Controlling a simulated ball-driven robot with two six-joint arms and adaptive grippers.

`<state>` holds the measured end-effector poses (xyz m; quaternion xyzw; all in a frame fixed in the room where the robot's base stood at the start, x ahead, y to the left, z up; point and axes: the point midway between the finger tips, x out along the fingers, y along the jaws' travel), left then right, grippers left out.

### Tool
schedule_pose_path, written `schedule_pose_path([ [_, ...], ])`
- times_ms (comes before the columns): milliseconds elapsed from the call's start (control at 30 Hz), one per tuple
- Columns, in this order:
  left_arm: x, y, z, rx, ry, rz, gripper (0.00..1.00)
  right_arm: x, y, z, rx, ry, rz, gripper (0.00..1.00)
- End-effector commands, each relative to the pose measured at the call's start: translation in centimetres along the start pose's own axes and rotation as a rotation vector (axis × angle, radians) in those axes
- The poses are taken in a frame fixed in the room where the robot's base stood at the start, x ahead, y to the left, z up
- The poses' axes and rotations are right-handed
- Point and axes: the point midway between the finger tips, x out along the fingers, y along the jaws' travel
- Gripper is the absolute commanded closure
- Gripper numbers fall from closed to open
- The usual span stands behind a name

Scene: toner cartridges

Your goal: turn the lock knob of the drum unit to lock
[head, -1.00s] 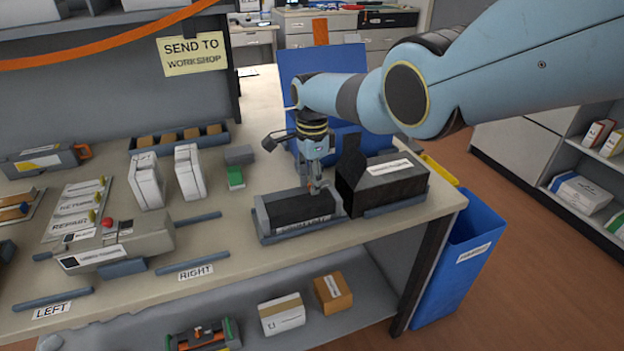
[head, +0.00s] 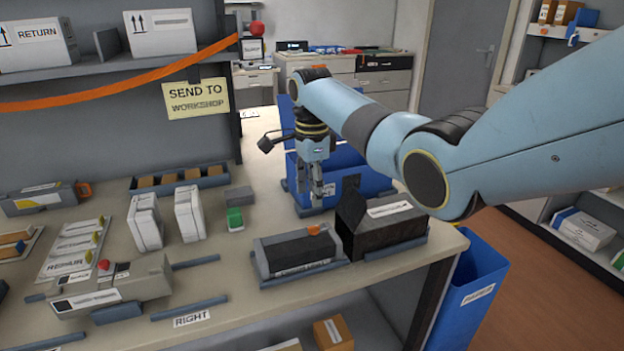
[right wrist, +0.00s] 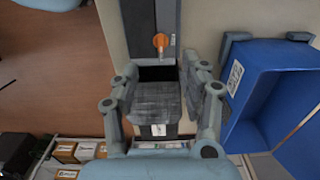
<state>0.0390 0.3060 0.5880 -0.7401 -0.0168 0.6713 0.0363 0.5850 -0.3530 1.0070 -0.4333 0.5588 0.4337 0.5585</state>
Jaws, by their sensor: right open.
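The drum unit (head: 292,254) is a grey block with a black top, lying near the front edge of the bench. Its small orange lock knob (head: 314,229) sits at the far right end of the top and is uncovered. The knob also shows in the right wrist view (right wrist: 160,41), beyond the fingertips; its exact turn is too small to tell. My right gripper (head: 317,196) points down, open and empty, above and behind the knob and apart from it. In the right wrist view its fingers (right wrist: 162,78) are spread wide. My left gripper is not in view.
A black box (head: 372,237) with a raised flap stands close to the right of the drum unit. A blue bin (head: 340,170) is behind the gripper. A grey device with a red ball (head: 150,277) lies to the left.

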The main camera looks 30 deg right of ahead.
Motion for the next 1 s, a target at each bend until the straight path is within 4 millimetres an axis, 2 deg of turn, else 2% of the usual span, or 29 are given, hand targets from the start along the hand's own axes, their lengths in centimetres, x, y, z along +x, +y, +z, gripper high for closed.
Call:
schedule_pose_path([
  [100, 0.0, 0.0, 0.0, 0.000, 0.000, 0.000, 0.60, -1.6, -0.1, 0.0, 0.000, 0.000, -0.002, 0.55],
  [233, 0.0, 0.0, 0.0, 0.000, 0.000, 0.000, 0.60, -2.5, 0.0, 0.0, 0.000, 0.000, 0.000, 0.55],
  [767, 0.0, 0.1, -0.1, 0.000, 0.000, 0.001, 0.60, -2.5, 0.0, 0.0, -0.001, 0.000, 0.001, 0.55],
  [867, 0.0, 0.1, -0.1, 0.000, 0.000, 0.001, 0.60, -1.9, 0.6, 0.0, -0.036, 0.005, -0.003, 0.55],
  [967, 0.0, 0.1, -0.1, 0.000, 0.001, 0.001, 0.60, 0.2, 2.6, 0.0, -0.169, 0.021, -0.021, 0.55],
  [1000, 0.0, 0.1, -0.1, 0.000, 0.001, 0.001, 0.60, 1.4, 4.0, 0.0, -0.253, 0.031, -0.033, 0.55],
])
